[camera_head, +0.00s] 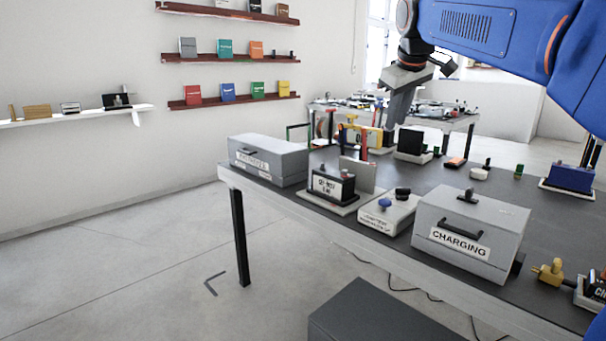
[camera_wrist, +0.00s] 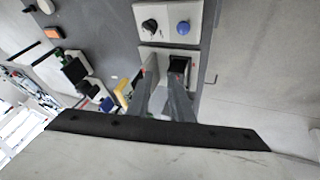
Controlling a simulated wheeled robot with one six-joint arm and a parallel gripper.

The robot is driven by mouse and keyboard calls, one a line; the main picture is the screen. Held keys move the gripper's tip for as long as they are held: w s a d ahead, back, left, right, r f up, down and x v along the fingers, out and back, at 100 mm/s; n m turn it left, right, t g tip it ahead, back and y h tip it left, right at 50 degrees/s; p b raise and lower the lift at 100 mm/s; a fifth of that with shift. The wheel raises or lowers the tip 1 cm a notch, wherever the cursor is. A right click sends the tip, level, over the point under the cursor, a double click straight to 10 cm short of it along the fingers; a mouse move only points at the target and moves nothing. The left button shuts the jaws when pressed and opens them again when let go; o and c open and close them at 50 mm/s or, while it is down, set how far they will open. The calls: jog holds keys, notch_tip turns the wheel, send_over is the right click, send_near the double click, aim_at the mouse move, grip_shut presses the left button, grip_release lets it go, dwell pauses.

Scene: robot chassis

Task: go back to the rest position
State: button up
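My gripper (camera_head: 392,108) hangs in the air above the far part of the dark worktable, pointing down, with the blue arm reaching in from the upper right. In the wrist view its two grey fingers (camera_wrist: 163,75) stand a little apart with a narrow gap, and I see nothing held between them. Below them in that view are the table edge and a small black box on a light base (camera_wrist: 182,66). The gripper looks clear of the things on the table.
On the worktable (camera_head: 290,197) stand a long grey box (camera_head: 268,160), a grey box labelled CHARGING (camera_head: 470,235), a button box (camera_head: 388,214) and a blue device (camera_head: 571,178). Wall shelves hold small coloured boxes. A second table (camera_head: 440,122) stands behind. Floor at left is clear.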

jog(key=s+d+f+m, duration=0.2)
jog(key=s+f+m, duration=0.1)
jog(key=s+f, duration=1.4)
jog(key=s+d+f+m+g, duration=0.1)
jog(key=s+d+f+m, duration=0.2)
jog(key=s+f, duration=1.5)
jog(key=s, duration=0.3)
jog(key=shift+f, duration=0.2)
